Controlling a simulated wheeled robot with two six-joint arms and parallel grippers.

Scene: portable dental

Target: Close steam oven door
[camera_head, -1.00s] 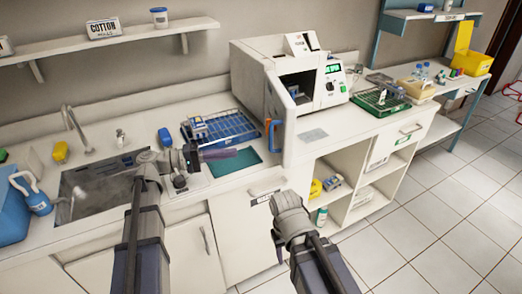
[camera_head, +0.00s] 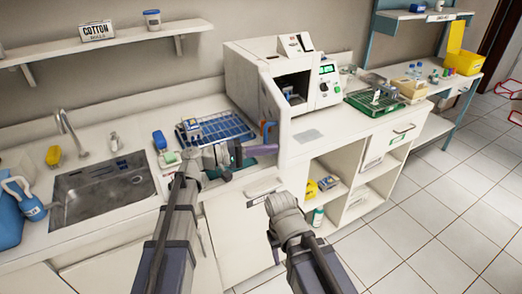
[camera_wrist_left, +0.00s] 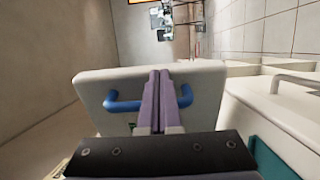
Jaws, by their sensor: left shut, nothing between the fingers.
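The steam oven (camera_head: 270,55) stands on the counter with its front open and its dark chamber showing. Its white door (camera_head: 272,97) stands swung out towards me, seen nearly edge-on, with a blue and orange handle (camera_head: 267,131). My left gripper (camera_head: 262,150) has its purple fingers closed and empty, pointing right just below the handle. In the left wrist view, the closed fingers (camera_wrist_left: 160,75) cover the middle of the blue handle (camera_wrist_left: 122,104) on the door panel (camera_wrist_left: 90,88); I cannot tell whether they touch it. My right arm shows at lower centre, its fingers unseen.
A blue rack (camera_head: 215,128) lies on the counter left of the door. A sink (camera_head: 100,190) is further left. A green tray (camera_head: 375,104) sits right of the oven. Open shelves (camera_head: 340,190) are below the counter, and the tiled floor (camera_head: 440,210) at right is clear.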

